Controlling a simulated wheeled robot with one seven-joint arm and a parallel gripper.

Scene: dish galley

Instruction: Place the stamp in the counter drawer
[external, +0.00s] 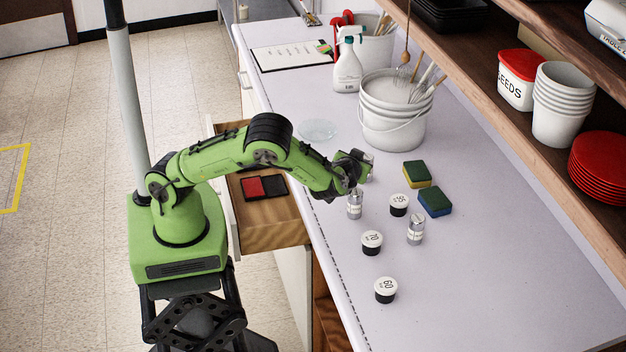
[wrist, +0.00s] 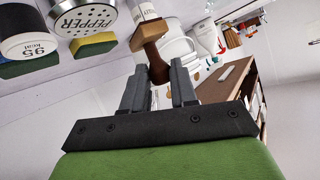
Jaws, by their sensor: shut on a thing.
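The stamp (wrist: 156,62), with a brown wooden handle and base, is between the two fingers of my gripper (wrist: 158,88) in the wrist view. The gripper is shut on its handle. In the external view my gripper (external: 353,167) is over the counter's left part, close to a silver shaker; the stamp cannot be made out there. The counter drawer (external: 272,236) is pulled open below the counter's left edge, to the left of my gripper. My arm crosses above it and hides part of it. A red and black ink pad (external: 264,187) lies inside.
Silver shakers (external: 355,204) (external: 415,230) and several black jars with white lids (external: 372,242) stand near my gripper. Two sponges (external: 435,202) lie to the right. A white bucket (external: 392,122), spray bottle (external: 347,68) and clipboard (external: 291,55) are behind. The counter's front right is clear.

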